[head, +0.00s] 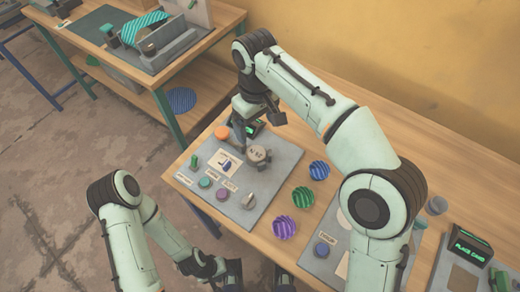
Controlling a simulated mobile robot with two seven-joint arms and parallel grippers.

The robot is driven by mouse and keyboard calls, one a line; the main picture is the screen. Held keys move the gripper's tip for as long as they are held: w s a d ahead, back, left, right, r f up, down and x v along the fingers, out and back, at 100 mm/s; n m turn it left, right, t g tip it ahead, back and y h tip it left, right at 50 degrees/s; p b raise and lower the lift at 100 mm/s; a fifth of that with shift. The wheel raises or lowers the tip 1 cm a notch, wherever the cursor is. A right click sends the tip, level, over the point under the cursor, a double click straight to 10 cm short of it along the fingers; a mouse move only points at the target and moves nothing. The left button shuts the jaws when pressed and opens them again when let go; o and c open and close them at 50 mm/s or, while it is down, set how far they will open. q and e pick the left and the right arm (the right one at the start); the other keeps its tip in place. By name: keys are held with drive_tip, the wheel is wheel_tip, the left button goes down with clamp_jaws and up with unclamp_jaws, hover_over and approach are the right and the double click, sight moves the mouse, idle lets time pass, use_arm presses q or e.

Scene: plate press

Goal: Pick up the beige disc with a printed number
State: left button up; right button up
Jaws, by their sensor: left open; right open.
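The beige disc (258,154) lies on the grey panel (262,191) on the table, with dark print on its top that is too small to read surely. My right gripper (259,122) comes down from above, just behind the disc in the head view. It is open and empty, and I cannot tell its exact height over the panel. My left gripper (258,277) is open and empty at the bottom edge of the view, low and partly cut off, well apart from the disc.
The panel carries an orange knob (222,132), a small green-lit display (253,128), a green lever (194,162) and several buttons. Blue (319,170), green (303,197) and purple (284,227) striped discs lie right of it. A "PLACE CARD" device (470,243) stands far right.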

drive_tip(key=b, duration=0.1)
hover_over(255, 153)
drive_tip(key=f, duration=0.5)
drive_tip(key=shift+w+d+f, duration=0.15)
drive_tip(key=shift+w+d, duration=0.05)
drive_tip(key=shift+w, duration=0.05)
drive_tip(key=shift+f, duration=0.6)
drive_tip(key=f, duration=0.1)
drive_tip(key=f+b, duration=0.1)
drive_tip(key=f, duration=0.2)
drive_tip(key=shift+s+a+f+b, duration=0.15)
drive_tip(key=shift+s+a+b, duration=0.1)
drive_tip(key=shift+b, duration=0.1)
drive_tip(key=shift+f, duration=0.5)
drive_tip(key=c, duration=1.3)
